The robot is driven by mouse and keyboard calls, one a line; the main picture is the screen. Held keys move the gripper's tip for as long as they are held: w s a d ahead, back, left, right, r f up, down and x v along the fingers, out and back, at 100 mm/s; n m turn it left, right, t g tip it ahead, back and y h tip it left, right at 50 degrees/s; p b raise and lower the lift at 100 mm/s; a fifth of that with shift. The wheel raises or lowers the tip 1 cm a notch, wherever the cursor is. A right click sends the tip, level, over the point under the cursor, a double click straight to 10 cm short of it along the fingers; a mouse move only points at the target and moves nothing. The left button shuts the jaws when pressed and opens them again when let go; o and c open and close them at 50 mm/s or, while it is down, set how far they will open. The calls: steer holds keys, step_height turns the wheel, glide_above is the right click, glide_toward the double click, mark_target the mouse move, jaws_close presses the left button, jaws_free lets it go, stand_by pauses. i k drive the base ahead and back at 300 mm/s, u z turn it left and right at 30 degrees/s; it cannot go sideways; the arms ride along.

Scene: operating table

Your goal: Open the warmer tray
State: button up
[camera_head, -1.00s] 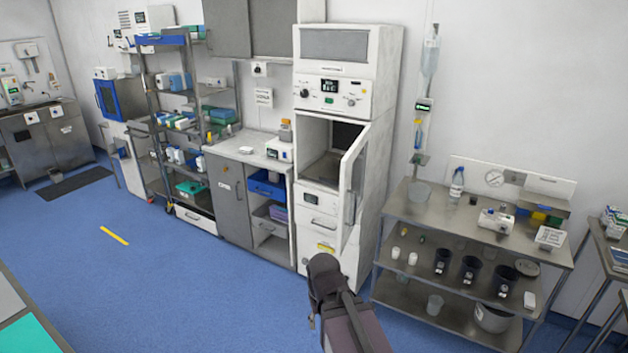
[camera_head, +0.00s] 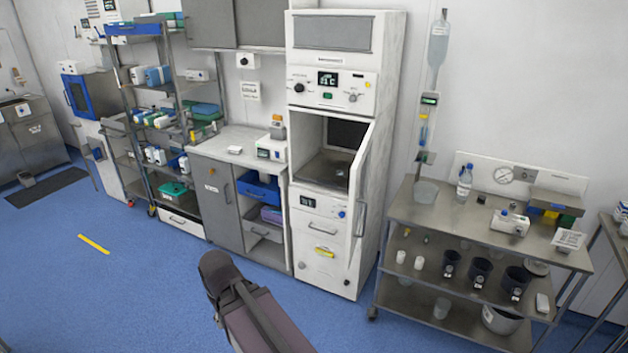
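The warmer (camera_head: 388,90) is a tall white cabinet right of the picture's middle. Its upper door (camera_head: 359,200) stands swung open to the right, showing a grey compartment (camera_head: 328,168) with a flat metal floor. I cannot tell whether that floor is a separate tray. Below it is a white drawer front (camera_head: 313,217) with a bar handle, which looks closed. A lower white front with a yellow label (camera_head: 325,254) also looks closed. Part of my dark arm shows at the bottom, in front of and left of the warmer and apart from it. My gripper's fingers are not visible.
A steel cart (camera_head: 405,215) with cups and bottles stands right of the warmer, close to the open door. A grey counter (camera_head: 240,150) and a loaded shelf rack (camera_head: 125,80) stand to the left. The blue floor (camera_head: 150,290) in front is clear.

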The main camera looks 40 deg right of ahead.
mark_target(332, 167)
steer(key=z, duration=0.05)
steer(key=i, duration=0.85)
steer(key=z, duration=0.6)
steer(key=i, duration=0.55)
steer(key=z, duration=0.35)
